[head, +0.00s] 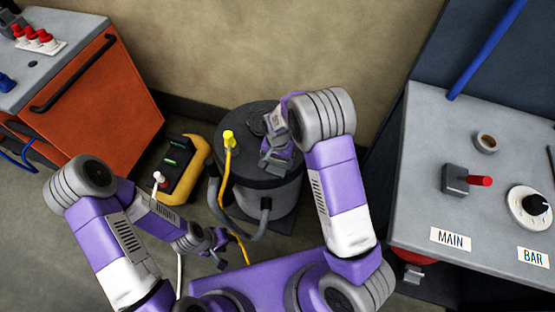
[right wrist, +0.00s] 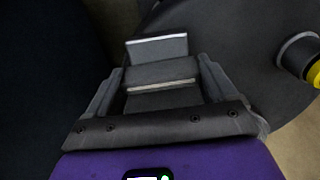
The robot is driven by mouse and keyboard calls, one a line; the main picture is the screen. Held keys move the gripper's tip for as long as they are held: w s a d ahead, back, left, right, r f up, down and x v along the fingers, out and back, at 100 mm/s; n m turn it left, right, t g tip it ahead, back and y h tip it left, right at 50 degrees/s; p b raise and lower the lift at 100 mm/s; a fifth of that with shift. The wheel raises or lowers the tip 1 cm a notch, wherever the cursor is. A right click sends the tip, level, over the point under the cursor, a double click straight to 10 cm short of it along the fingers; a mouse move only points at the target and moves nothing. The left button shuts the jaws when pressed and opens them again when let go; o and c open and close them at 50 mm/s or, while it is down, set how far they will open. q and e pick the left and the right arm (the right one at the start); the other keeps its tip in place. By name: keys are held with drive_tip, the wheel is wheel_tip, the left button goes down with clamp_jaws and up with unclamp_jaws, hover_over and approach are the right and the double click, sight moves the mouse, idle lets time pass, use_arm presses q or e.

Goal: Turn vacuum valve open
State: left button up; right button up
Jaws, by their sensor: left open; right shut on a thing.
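A grey block with a red handle (head: 465,181) sits on the grey bench top at the right, behind the label MAIN; it looks like a valve, its handle pointing right. A dark round vacuum drum (head: 285,200) stands on the floor in the middle. My right gripper (head: 272,158) is over the drum's lid, away from the red handle. In the right wrist view its fingers are shut on a grey block (right wrist: 160,72) above the dark lid. The fingers partly hide this block. My left gripper (head: 221,243) is open and empty, low in front of the drum.
A yellow plug with hose (head: 229,138) rises from the lid's left side. A yellow-black meter (head: 184,165) stands left of the drum. An orange cabinet (head: 95,105) is at the left. The grey bench (head: 420,130) also carries a dial (head: 528,207) and a small cup (head: 487,142).

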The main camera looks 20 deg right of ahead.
drive_tip(key=n, duration=0.4)
drive_tip(key=shift+p, duration=0.35)
drive_tip(key=n, duration=0.4)
drive_tip(key=shift+n, duration=0.3)
drive_tip(key=n+p, duration=0.1)
drive_tip(key=n, duration=0.3)
drive_tip(key=shift+n, duration=2.5)
drive_tip(key=shift+p, duration=0.3)
drive_tip(key=o, duration=0.8)
drive_tip(key=shift+o, duration=0.2)
